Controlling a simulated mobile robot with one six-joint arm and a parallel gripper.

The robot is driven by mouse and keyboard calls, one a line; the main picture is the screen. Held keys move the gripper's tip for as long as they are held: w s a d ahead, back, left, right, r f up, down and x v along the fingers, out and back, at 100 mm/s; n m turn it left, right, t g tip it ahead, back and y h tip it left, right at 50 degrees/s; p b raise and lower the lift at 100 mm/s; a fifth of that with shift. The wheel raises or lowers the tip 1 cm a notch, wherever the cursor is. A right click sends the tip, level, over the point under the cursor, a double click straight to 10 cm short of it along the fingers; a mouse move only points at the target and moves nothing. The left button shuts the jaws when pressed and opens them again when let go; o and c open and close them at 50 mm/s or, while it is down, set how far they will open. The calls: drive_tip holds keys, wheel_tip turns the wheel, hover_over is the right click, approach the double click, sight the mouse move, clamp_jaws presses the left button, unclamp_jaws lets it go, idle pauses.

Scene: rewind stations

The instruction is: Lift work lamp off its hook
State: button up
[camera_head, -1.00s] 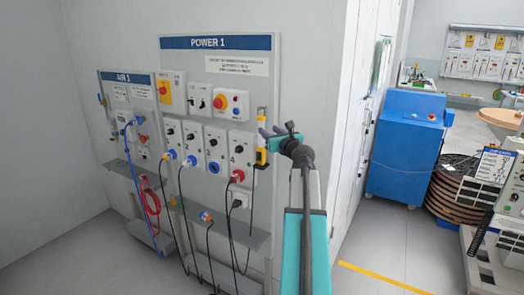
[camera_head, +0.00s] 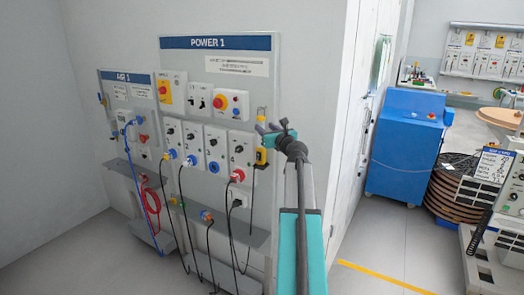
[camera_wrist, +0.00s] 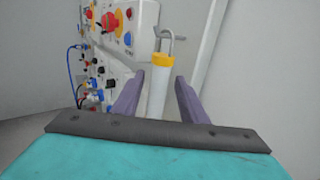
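The work lamp (camera_head: 261,156) hangs at the right edge of the POWER 1 panel, a slim upright stick with yellow parts. In the wrist view the lamp (camera_wrist: 158,92) is a pale tube with a yellow collar, below a grey metal hook (camera_wrist: 166,40). My gripper (camera_head: 263,128) is at the lamp's upper part in the head view and partly covers it. In the wrist view, the purple fingers of my gripper (camera_wrist: 159,80) stand on either side of the tube, with small gaps showing. The lamp's lower end is hidden in the wrist view.
The POWER 1 panel (camera_head: 199,56) carries switches, sockets and plugged cables just left of the lamp. A grey shelf (camera_head: 250,237) juts out below. The AIR 1 panel (camera_head: 104,90) is further left. A blue cabinet (camera_head: 402,150) stands right, with clear floor before it.

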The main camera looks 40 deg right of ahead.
sight(263, 125)
drive_tip(key=shift+p+x, duration=0.45)
drive_tip(key=shift+x, duration=1.4)
clamp_jaws()
